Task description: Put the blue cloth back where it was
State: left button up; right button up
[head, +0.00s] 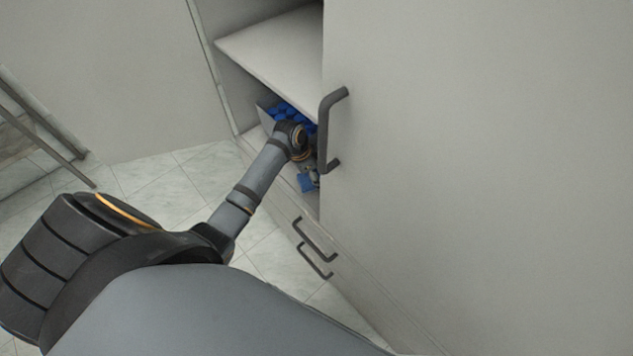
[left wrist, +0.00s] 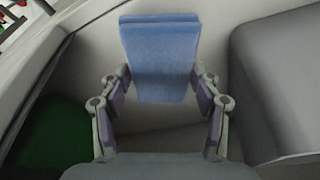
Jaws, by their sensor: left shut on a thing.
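The blue cloth (left wrist: 160,62) is a folded, flat blue piece in the left wrist view. My left gripper (left wrist: 163,100) is shut on it, with one finger on each side of its lower part. In the head view a small part of the blue cloth (head: 307,182) shows below my left wrist, at the cabinet opening. My left gripper (head: 311,171) there is partly hidden by my wrist and the cabinet door. My right gripper is in neither view.
The cabinet door (head: 480,150) with a dark handle (head: 325,130) covers the right side. An upper shelf (head: 275,50) lies above my arm. A bin (head: 267,119) with several blue caps (head: 284,108) is behind my wrist. Drawer handles (head: 315,240) are below. A green surface (left wrist: 50,135) is lower left.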

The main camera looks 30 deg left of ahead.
pick_arm(q)
jog(key=shift+w+f, duration=0.2)
jog(key=shift+f, duration=0.05)
jog(key=x, duration=0.3)
jog(key=shift+s+a+f, duration=0.15)
jog(key=shift+s+f, duration=0.05)
jog(key=shift+f, duration=0.05)
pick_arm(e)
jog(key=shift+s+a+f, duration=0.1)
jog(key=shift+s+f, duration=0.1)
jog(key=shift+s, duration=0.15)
pick_arm(q)
jog(key=shift+f, duration=0.15)
jog(key=o, duration=1.1)
